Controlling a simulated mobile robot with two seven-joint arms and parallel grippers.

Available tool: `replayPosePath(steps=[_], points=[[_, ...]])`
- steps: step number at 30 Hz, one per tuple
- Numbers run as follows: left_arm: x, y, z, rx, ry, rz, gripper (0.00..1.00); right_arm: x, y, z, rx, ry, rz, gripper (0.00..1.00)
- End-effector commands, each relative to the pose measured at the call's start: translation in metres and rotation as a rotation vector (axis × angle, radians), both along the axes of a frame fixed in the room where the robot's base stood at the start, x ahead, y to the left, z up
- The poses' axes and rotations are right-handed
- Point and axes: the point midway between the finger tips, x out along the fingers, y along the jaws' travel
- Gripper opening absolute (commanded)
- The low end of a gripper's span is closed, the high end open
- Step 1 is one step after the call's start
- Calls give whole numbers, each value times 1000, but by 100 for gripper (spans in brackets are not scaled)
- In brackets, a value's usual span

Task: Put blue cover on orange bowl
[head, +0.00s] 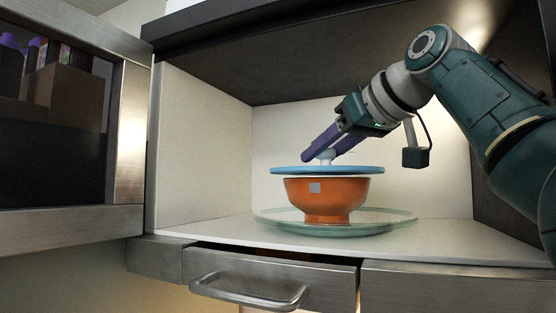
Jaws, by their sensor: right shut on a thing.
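The orange bowl (326,199) stands upright on a clear glass plate (395,222) inside the white-lined compartment. The flat blue cover (327,170) is right above the bowl, roughly level and centred over its rim. A thin pale band shows between cover and rim; I cannot tell whether they touch. My right gripper (322,155), with purple fingers, reaches in from the right and is shut on the white knob on top of the cover. My left gripper is not in view.
An open metal-framed door (128,130) stands at the left. A drawer with a bar handle (250,292) lies below the compartment, seemingly slightly open. A dark panel (320,60) roofs the compartment. The shelf (195,228) is bare left of the plate.

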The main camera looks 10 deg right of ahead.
Motion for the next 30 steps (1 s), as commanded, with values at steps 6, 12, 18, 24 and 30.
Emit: replayPosePath(steps=[6,12,18,24,30], points=[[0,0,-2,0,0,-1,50,0,0,-4,0,0,-1,0],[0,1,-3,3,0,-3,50,0,0,-6,0,-1,0,50],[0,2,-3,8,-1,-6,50,0,0,-6,0,0,0,71],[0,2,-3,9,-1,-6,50,0,0,-6,0,0,0,71],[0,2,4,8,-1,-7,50,0,0,4,0,-1,0,71]])
